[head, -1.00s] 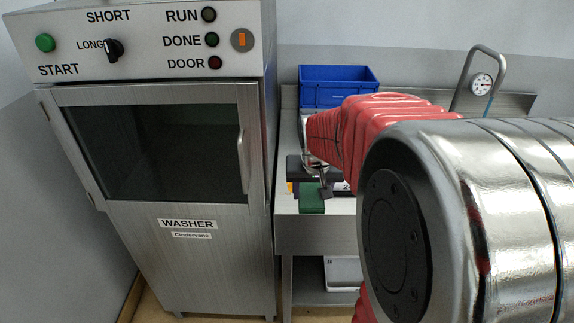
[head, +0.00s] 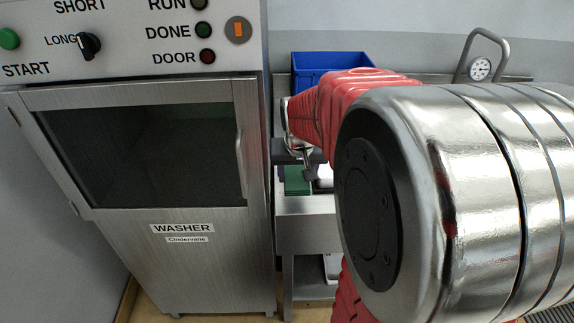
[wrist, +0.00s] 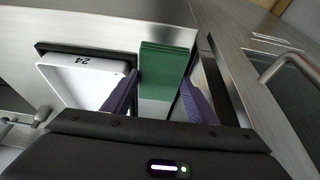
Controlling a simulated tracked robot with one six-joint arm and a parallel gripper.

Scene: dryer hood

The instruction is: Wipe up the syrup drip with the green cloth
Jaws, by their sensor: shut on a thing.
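The green cloth (wrist: 165,72) is a folded block between the two purple fingers of my gripper (wrist: 158,98) in the wrist view. My gripper is shut on it. In the head view the green cloth (head: 297,180) shows small over the steel counter (head: 305,205), just right of the washer. My arm hides much of the gripper and counter there. I cannot tell whether the cloth touches the counter. I cannot make out a syrup drip in either view.
The washer (head: 150,150) stands at left with its glass door shut. A blue crate (head: 330,64) sits at the back of the counter. A white tray marked 24 (wrist: 85,78) lies beside the cloth in the wrist view. A dial gauge (head: 480,68) is at the back right.

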